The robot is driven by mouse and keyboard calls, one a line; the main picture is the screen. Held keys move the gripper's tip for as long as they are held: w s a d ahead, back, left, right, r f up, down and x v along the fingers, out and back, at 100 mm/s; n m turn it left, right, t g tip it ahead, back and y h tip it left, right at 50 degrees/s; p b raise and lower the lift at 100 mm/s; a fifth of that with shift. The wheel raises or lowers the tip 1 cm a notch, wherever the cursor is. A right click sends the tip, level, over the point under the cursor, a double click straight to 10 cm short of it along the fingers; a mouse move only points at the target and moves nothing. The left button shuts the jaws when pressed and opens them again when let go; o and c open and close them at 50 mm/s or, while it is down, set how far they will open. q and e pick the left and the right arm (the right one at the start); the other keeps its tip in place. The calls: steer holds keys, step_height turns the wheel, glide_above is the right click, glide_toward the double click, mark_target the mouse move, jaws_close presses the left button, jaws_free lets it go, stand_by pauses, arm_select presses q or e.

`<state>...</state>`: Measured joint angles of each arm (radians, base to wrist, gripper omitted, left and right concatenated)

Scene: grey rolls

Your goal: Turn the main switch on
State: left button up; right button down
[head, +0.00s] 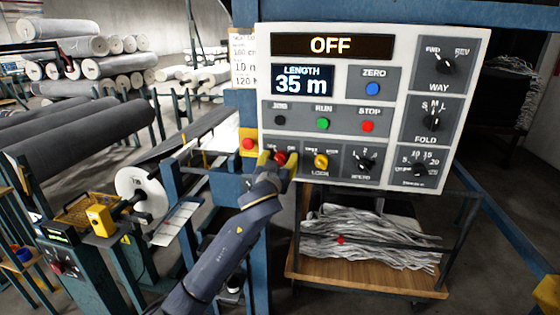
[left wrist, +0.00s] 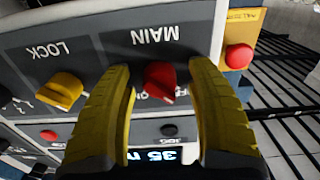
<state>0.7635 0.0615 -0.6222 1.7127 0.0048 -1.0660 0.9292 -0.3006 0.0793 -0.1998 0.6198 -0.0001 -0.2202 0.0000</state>
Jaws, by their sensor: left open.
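The main switch (head: 281,157) is a red knob at the lower left of the white control panel (head: 249,60). In the left wrist view, upside down, the red knob (left wrist: 160,80) sits under the label MAIN. My left gripper (head: 277,160) is at the knob, with one yellow finger on each side of it. In the left wrist view the fingers of this gripper (left wrist: 161,70) are apart, and a gap shows on each side of the knob. The display (head: 331,46) at the top of the panel reads OFF.
The yellow LOCK knob (head: 321,161) is just right of the main switch. A red button (head: 248,144) on a yellow plate is just left. JOG, RUN (head: 323,124) and STOP (head: 368,126) buttons are above. A cart (head: 350,275) with grey material stands below the panel.

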arm_select(q)
jaws_close()
stand_by(0.5)
steer(key=shift+f, duration=0.1)
steer(key=m, duration=0.9)
steer(key=shift+a+f+m, duration=0.1)
steer(key=shift+m, duration=0.2)
steer(key=m, duration=0.4)
steer(key=shift+a+m, duration=0.1)
steer(key=shift+m, duration=2.1)
